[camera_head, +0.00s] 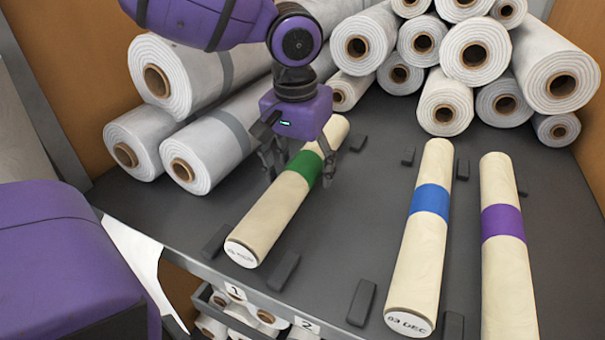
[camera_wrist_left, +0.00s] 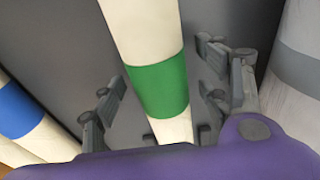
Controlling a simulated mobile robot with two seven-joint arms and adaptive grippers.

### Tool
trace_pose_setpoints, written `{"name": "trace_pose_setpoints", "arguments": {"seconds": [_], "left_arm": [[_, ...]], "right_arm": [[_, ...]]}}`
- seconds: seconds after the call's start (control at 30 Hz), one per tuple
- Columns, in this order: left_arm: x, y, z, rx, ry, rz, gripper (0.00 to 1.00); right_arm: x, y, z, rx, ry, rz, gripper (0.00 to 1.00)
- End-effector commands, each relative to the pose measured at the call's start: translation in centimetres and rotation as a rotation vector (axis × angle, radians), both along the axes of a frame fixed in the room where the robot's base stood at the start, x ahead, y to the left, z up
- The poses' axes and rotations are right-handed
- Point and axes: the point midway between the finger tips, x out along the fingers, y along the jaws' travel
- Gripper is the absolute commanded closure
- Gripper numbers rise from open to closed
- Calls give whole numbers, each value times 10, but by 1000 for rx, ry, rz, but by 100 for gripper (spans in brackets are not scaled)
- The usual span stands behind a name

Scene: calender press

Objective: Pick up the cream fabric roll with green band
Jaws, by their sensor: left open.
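The cream fabric roll with green band (camera_head: 268,216) lies on the dark shelf, its labelled end toward the front edge. My left gripper (camera_head: 298,175) is open above the roll at the green band, with fingers on both sides of it. In the left wrist view, the green band (camera_wrist_left: 158,90) runs between the open fingers (camera_wrist_left: 165,95), and the roll is not gripped. I cannot tell whether any finger touches it. My right gripper is not in view.
A cream roll with blue band (camera_head: 425,230) and one with purple band (camera_head: 505,245) lie to the right. Dark blocks (camera_head: 283,270) stand beside the rolls. White rolls (camera_head: 205,155) are stacked at left, and more (camera_head: 475,60) at the back.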

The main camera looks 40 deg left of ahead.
Motion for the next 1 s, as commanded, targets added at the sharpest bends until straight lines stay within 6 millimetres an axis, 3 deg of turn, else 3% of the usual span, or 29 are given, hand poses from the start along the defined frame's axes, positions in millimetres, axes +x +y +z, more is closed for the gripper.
{"name": "trace_pose_setpoints", "arguments": {"seconds": [0.1,0.33,0.8,1.0], "left_arm": [[1,0,-9,1,0,-1,31],[1,0,-8,0,-1,0,33],[1,0,-8,0,-2,0,94],[2,0,-7,0,-3,-1,95]], "right_arm": [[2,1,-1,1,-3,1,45],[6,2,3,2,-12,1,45],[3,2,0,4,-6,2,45],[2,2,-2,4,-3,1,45]]}}
